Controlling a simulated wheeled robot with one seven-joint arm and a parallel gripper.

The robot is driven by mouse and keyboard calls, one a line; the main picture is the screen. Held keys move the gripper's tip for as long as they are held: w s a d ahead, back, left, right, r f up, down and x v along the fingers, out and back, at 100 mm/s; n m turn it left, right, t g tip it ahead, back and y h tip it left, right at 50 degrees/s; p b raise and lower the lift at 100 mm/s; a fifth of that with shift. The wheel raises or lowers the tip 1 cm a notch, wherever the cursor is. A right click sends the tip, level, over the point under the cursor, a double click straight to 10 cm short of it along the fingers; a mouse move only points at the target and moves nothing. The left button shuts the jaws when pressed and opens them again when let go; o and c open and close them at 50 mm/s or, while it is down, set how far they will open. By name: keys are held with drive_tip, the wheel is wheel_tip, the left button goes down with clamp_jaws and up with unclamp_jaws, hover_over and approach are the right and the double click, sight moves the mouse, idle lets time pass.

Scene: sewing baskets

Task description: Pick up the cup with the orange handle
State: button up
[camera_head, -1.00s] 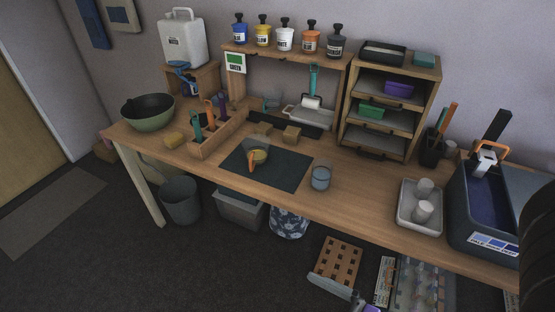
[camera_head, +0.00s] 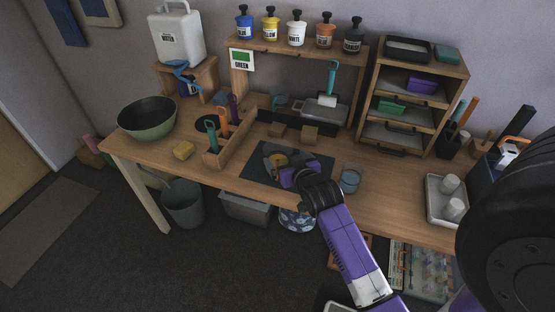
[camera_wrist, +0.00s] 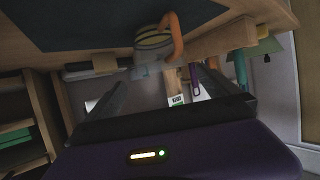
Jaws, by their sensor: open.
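The cup with the orange handle (camera_wrist: 151,42) is pale yellowish with grey bands and stands on the dark mat. In the wrist view the scene is tilted and seen from low, and its orange handle (camera_wrist: 175,38) faces right. In the head view the cup (camera_head: 279,160) is partly hidden by my gripper and its handle cannot be made out. My gripper (camera_head: 272,165) is purple with dark fingers, low over the mat beside the cup. In the wrist view my gripper (camera_wrist: 165,80) has its fingers wide apart with nothing held; the cup shows above the gap between them.
A clear glass (camera_head: 350,179) stands right of the mat (camera_head: 258,177). A grey tray (camera_head: 434,207) with white cups is at the right.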

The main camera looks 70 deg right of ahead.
sight(280, 150)
drive_tip(key=x, duration=0.7)
drive_tip(key=shift+d+f+p, duration=0.1)
drive_tip(key=shift+p, duration=0.3)
drive_tip(key=c, duration=1)
drive_tip(key=shift+c, duration=0.8)
drive_tip(key=shift+r, duration=0.25)
